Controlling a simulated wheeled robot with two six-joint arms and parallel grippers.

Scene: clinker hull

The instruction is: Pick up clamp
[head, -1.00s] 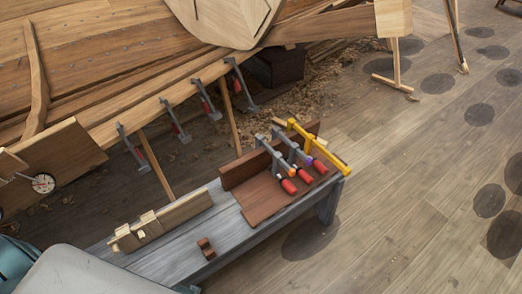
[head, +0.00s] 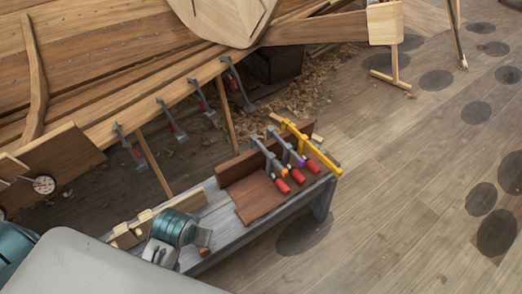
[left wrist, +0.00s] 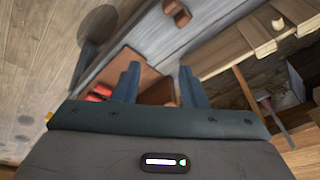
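The red handles (left wrist: 100,92) also show in the left wrist view, left of the fingers. Several grey clamps (head: 172,118) with red handles hang along the hull's lower plank edge. My left gripper (left wrist: 160,85) is open and empty, fingers apart over the bench. In the head view its teal wrist (head: 178,228) is above the bench's near-left part; the fingers are not clear there. My right gripper is not in view.
The grey bench (head: 230,225) carries a pale wooden batten (head: 180,203) and a small dark brown block (head: 203,239), partly hidden by my wrist. The clinker hull (head: 110,50) is behind. Shavings (head: 290,100) lie on the floor. Open floor lies to the right.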

